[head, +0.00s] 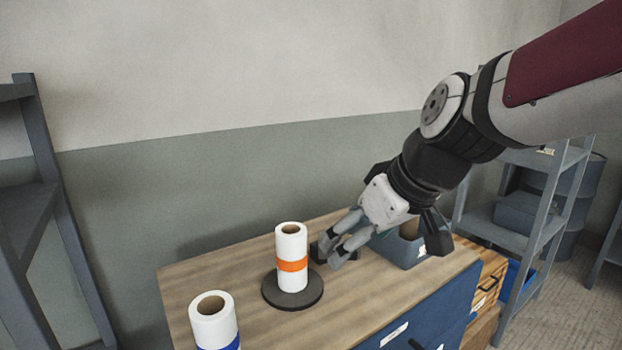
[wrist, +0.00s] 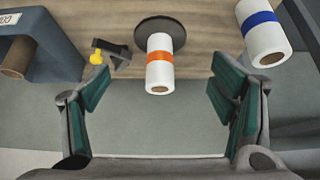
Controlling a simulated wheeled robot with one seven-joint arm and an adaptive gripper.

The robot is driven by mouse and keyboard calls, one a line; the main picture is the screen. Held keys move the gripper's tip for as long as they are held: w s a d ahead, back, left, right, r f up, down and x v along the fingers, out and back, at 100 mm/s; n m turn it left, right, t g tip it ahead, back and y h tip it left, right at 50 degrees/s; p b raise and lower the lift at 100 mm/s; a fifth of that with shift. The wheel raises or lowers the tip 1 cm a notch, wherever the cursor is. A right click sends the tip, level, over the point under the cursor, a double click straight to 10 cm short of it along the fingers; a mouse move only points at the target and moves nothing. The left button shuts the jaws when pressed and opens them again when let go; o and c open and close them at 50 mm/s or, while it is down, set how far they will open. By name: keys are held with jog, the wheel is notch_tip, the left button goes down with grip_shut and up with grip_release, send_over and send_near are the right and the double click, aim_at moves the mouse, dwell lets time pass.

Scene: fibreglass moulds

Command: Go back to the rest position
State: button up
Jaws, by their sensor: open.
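My gripper (head: 334,254) is open and empty above the wooden bench top, to the right of a white roll with an orange band (head: 291,245). That roll stands upright on a dark round disc (head: 293,299). In the wrist view, my gripper (wrist: 158,88) has its fingers wide apart, with the orange-banded roll (wrist: 160,75) seen between and beyond them. The disc (wrist: 160,27) also shows there. I cannot tell the exact gap between fingers and roll, but nothing is held.
A white roll with a blue band (head: 213,318) stands front left. A grey-blue bin (head: 410,252) holding a roll sits behind my gripper. A dark clamp-like tool with a yellow part (wrist: 108,50) lies nearby. Grey shelving (head: 35,210) stands left, more (head: 540,215) right.

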jog(key=s+d+m+h+p, duration=0.1)
jog(key=s+d+m, duration=0.1)
jog(key=s+d, duration=0.2)
jog(key=s+d+m+h+p, duration=0.1)
jog(key=s+d, duration=0.3)
jog(key=s, duration=0.6)
jog(key=s+d+m+g+h+p, duration=0.1)
jog(key=s+d+m+p, duration=0.1)
jog(key=s, duration=0.6)
jog(key=shift+d+f+m+h, duration=0.15)
jog(key=shift+d+m+h, duration=0.15)
jog(key=shift+d+m, duration=0.65)
